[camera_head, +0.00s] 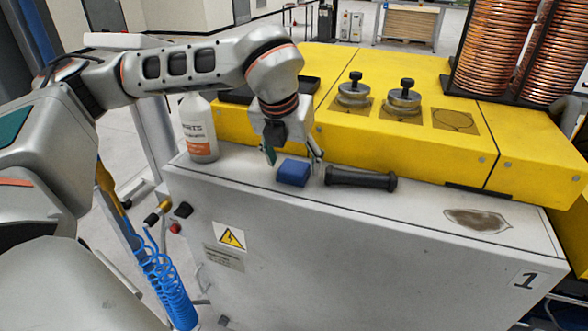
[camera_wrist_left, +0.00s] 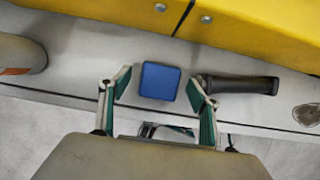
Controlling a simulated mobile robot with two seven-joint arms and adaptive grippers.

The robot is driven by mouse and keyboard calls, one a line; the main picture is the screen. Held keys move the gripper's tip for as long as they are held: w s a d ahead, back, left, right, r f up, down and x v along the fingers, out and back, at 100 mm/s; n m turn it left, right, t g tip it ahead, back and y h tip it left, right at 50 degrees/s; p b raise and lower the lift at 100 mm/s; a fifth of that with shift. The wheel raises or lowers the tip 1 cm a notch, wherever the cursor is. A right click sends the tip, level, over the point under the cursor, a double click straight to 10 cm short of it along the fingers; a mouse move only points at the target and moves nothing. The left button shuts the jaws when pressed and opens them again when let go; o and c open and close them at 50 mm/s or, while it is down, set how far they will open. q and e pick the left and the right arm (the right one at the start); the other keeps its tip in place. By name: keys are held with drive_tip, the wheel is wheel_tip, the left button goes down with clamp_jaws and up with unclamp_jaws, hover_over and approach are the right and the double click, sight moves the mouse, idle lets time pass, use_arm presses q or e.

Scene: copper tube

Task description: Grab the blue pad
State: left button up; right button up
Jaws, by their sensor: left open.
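The blue pad (camera_head: 293,172) lies on the grey ledge in front of the yellow housing. In the left wrist view the blue pad (camera_wrist_left: 159,81) is a rounded blue square just beyond and between the two fingers. My left gripper (camera_head: 293,157) comes down from above over the pad, with one finger on each side of it. It is open, and in the left wrist view its fingertips (camera_wrist_left: 158,83) stand apart from the pad's sides. My right gripper is in neither view.
A black cylindrical handle (camera_head: 362,179) lies right of the pad. A white bottle (camera_head: 198,128) stands to the left. The yellow housing (camera_head: 440,158) rises behind, carrying two metal knobs (camera_head: 404,97) and copper coils (camera_head: 495,45).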

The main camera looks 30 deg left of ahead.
use_arm(q)
drive_tip(key=shift+w+f, duration=0.15)
drive_tip(key=shift+f, duration=0.05)
drive_tip(key=c, duration=1.1)
drive_tip(key=shift+r, duration=0.1)
